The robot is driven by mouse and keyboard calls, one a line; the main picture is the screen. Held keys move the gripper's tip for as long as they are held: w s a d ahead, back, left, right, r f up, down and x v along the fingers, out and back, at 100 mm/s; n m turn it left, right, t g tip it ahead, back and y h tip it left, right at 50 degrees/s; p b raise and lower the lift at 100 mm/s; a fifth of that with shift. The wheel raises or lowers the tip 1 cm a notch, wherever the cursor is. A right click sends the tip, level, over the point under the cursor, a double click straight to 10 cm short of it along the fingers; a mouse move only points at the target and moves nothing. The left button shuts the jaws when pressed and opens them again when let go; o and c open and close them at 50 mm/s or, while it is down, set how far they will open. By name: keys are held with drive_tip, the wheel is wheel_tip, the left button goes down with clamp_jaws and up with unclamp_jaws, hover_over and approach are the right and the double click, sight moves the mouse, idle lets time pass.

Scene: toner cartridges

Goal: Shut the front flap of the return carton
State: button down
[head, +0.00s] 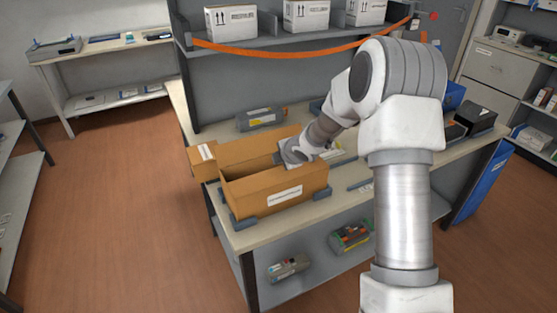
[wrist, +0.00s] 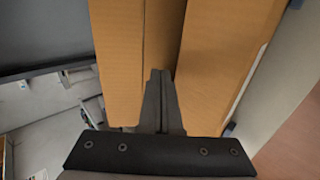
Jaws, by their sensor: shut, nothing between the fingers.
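The return carton (head: 265,195) is a brown cardboard box with a white label on its near side, standing on the workbench. A flap (head: 201,160) with a white label sticks out at its left end. The carton's long walls also show in the wrist view (wrist: 220,60), with a gap between two cardboard parts. My gripper (wrist: 160,75) is shut and empty, its fingertips over that gap. In the head view my gripper (head: 290,153) is at the carton's far right, partly hiding that end. I cannot tell whether it touches the cardboard.
Grey blocks (head: 245,223) sit against the carton's base on the workbench (head: 350,200). A grey toner cartridge (head: 261,118) lies behind the carton. An orange strap (head: 290,50) hangs across the shelf above. More cartridges (head: 287,268) lie on the lower shelf. A black box (head: 476,118) stands at right.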

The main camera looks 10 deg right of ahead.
drive_tip(key=shift+w+f, duration=0.1)
drive_tip(key=shift+f, duration=0.2)
drive_tip(key=shift+r, duration=0.15)
idle(0.5)
